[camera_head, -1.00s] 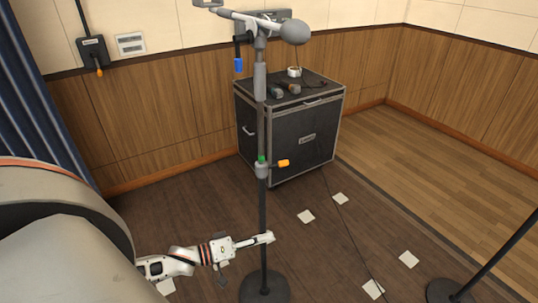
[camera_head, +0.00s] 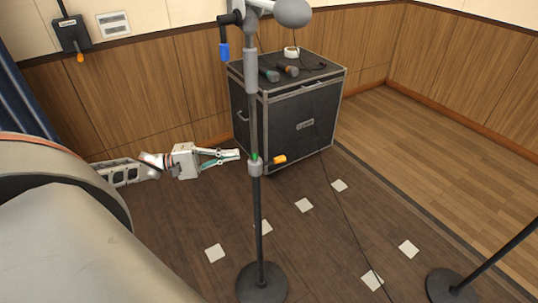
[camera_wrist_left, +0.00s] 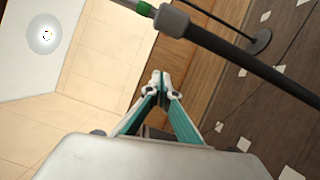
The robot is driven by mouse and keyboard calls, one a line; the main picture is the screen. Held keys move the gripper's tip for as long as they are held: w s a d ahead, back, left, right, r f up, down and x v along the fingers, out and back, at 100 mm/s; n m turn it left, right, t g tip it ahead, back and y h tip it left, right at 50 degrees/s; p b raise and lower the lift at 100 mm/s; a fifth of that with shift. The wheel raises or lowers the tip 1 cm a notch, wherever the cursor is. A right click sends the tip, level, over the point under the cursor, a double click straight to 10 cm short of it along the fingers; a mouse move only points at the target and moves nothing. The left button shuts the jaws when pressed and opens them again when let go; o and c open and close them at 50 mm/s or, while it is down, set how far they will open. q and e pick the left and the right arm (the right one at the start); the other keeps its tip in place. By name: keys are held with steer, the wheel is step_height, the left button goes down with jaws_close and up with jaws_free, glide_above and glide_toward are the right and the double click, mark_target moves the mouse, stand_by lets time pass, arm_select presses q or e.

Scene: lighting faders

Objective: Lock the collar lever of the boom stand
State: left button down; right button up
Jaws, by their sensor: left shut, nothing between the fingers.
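The boom stand's dark upright pole (camera_head: 259,215) rises from a round base (camera_head: 262,284) in the middle of the head view. Its grey collar (camera_head: 255,168) carries an orange-tipped lever (camera_head: 278,160) sticking out to the right, with a green band (camera_head: 255,157) just above. My left gripper (camera_head: 238,155) is shut and empty, just left of the collar and at about its height in the picture. In the left wrist view its fingertips (camera_wrist_left: 160,76) meet, and the collar (camera_wrist_left: 172,20) with its green band lies beyond them. The lever does not show there. My right gripper is not in view.
A black flight case (camera_head: 300,125) with microphones and a tape roll on top stands behind the pole. The boom's grey microphone (camera_head: 292,12) and a blue-tipped lever (camera_head: 224,52) are higher up. Another stand base (camera_head: 450,288) is at the lower right. White floor marks lie around.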

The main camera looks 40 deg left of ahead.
mark_target(274, 161)
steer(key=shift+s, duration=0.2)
arm_select(q)
steer(key=w+d+r+p, duration=0.1)
steer(key=w+d, duration=0.3)
steer(key=d, duration=0.6)
steer(key=shift+w+d+p, duration=0.3)
steer(key=shift+w, duration=0.1)
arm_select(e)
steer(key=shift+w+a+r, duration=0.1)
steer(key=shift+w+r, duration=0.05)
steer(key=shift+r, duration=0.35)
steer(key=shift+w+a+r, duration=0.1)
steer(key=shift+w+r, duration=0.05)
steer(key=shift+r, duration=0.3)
arm_select(q)
steer(key=shift+r, duration=0.1)
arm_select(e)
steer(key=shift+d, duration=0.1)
